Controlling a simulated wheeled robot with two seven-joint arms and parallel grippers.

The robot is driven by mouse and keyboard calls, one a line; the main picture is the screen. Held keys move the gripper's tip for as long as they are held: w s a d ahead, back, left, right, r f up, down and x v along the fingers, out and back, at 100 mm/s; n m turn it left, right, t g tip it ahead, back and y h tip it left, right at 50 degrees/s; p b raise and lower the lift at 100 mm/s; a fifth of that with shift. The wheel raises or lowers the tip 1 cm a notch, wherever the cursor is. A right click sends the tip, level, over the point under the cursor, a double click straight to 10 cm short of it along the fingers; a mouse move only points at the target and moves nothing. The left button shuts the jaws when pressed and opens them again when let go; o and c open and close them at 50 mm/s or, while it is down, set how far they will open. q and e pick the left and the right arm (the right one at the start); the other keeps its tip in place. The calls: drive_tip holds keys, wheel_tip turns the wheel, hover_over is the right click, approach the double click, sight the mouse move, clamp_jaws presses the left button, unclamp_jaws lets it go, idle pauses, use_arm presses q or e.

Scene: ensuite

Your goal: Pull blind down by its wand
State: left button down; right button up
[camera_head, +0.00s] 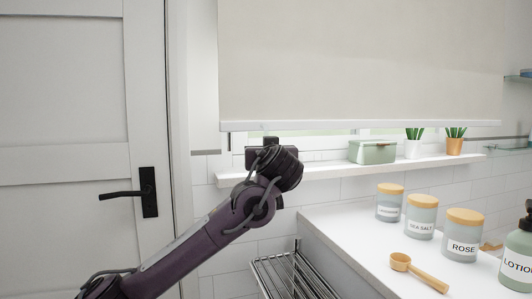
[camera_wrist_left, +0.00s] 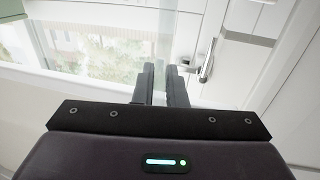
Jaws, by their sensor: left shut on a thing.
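The cream roller blind (camera_head: 360,60) hangs over most of the window, its pale bottom rail (camera_head: 400,123) just above the sill. My left gripper (camera_head: 270,142) is at the window in front of the rail's left part, seen from behind. In the left wrist view its two dark fingers (camera_wrist_left: 163,76) are close together, shut on what I take to be the wand. My right gripper is in neither view.
A white sill (camera_head: 325,168) holds a green box (camera_head: 372,152) and two potted plants. Labelled jars (camera_head: 421,217), a wooden scoop (camera_head: 418,271) and a lotion bottle (camera_head: 518,255) stand on the counter at right. A white door with a black handle (camera_head: 149,192) is at left.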

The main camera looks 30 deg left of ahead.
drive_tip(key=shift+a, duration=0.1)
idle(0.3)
use_arm(q)
drive_tip(key=c, duration=1.6)
unclamp_jaws()
drive_tip(key=b+v, duration=0.1)
drive_tip(key=v, duration=0.6)
drive_tip(key=shift+s+d, duration=0.3)
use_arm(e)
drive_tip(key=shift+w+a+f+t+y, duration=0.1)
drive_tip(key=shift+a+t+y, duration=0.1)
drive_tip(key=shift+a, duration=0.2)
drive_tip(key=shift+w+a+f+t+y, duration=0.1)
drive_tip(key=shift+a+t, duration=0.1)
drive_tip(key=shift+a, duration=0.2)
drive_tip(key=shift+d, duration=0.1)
